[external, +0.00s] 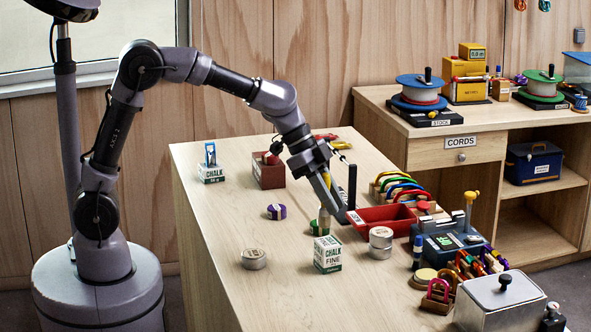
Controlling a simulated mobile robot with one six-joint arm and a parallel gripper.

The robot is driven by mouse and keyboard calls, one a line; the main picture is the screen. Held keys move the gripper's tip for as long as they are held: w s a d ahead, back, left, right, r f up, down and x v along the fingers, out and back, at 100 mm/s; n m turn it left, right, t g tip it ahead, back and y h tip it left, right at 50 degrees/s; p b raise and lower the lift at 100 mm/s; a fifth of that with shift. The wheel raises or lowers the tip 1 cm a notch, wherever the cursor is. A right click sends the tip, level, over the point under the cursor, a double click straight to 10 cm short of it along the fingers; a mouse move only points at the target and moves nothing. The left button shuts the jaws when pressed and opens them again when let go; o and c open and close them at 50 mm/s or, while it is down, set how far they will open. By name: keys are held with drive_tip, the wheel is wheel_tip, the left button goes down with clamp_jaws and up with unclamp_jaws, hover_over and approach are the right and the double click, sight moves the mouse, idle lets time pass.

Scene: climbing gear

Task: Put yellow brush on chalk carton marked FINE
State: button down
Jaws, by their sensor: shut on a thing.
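The white and green chalk carton marked FINE (328,256) stands upright near the front edge of the wooden table. My gripper (328,200) is above and slightly behind it, pointing down. It is shut on the yellow brush (326,181), whose yellow part shows between the fingers; a pale end below looks like its bristles. The fingers hide much of the brush. The brush appears apart from the carton's top, but I cannot tell the exact gap. A second chalk carton (211,173), with a blue item on top, stands at the table's back left.
A green roll (318,228) lies just behind the FINE carton. Round tins (253,259) and (380,243) stand either side. A red tray (382,218), a black post (352,187) and colourful carabiners (398,185) are to the right. The table's left front is mostly clear.

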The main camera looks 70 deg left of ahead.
drive_tip(key=shift+w+d+f+b, duration=0.1)
drive_tip(key=shift+w+f+b, duration=0.15)
drive_tip(key=shift+f+b, duration=0.45)
drive_tip(key=shift+w+f+b, duration=0.25)
drive_tip(key=shift+f, duration=0.85)
drive_tip(key=shift+f, duration=0.15)
drive_tip(key=c, duration=1.3)
unclamp_jaws()
